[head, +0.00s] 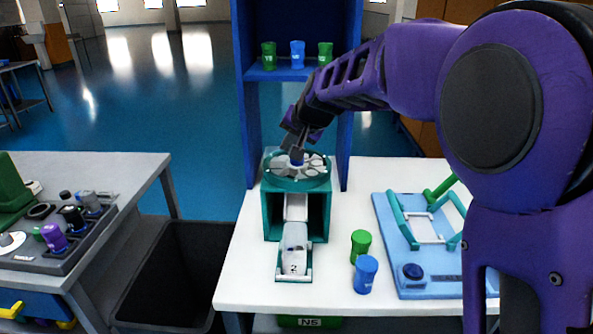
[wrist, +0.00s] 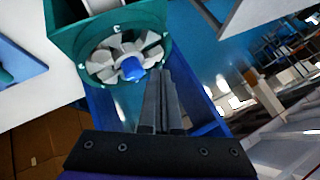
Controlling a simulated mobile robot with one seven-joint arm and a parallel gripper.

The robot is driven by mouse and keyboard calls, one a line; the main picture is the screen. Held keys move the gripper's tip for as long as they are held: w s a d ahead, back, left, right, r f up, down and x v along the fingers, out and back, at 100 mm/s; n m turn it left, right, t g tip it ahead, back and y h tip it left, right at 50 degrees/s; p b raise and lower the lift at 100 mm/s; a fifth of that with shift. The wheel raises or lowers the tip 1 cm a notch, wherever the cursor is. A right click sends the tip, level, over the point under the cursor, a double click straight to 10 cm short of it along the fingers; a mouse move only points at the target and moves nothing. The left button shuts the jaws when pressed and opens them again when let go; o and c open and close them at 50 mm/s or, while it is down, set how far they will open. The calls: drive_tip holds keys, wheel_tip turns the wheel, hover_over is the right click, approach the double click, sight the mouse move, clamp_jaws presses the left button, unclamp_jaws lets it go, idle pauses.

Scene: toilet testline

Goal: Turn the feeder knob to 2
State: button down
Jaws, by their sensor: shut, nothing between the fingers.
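The feeder is a teal box (head: 268,215) on the white table, with a round teal dish and a grey bladed wheel (head: 312,165) on top. My gripper (head: 293,148) is above the dish, close to the knob. In the wrist view, its two dark fingers (wrist: 166,76) are together and empty, at the dish's rim, to the right of the knob. I cannot tell whether they touch anything. The knob's setting is not readable.
A grey chute with a white piece (head: 294,250) marked 2 is at the feeder's front. Green (head: 361,244) and blue (head: 365,274) cups stand right of it, beside a blue fixture board (head: 410,287). A blue shelf (head: 270,76) with several cups rises behind. A dark bin (head: 180,265) stands left.

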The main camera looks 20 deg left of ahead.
sight(281, 170)
drive_tip(key=s+d+g+h, duration=0.1)
drive_tip(key=d, duration=0.3)
drive_tip(key=b+x, duration=0.1)
drive_tip(key=x, duration=0.8)
drive_tip(key=shift+a+f, duration=0.3)
drive_tip(key=shift+f, duration=0.1)
drive_tip(key=shift+a+r+m+h+p, duration=0.1)
drive_tip(key=shift+a+m+h+p, duration=0.2)
drive_tip(key=shift+m+p, duration=0.5)
drive_tip(key=shift+a+r+t+p, duration=0.1)
drive_tip(key=shift+a+t+p, duration=0.15)
drive_tip(key=shift+p, duration=0.65)
drive_tip(key=shift+a+m+t+h+p, duration=0.35)
drive_tip(key=shift+m+h+p, duration=0.25)
drive_tip(key=shift+m+p, duration=0.2)
drive_tip(key=shift+w+a+p, duration=0.4)
drive_tip(key=shift+w+a, duration=0.15)
drive_tip(key=shift+a, duration=0.05)
drive_tip(key=shift+w+a, duration=0.1)
drive_tip(key=shift+a, duration=0.05)
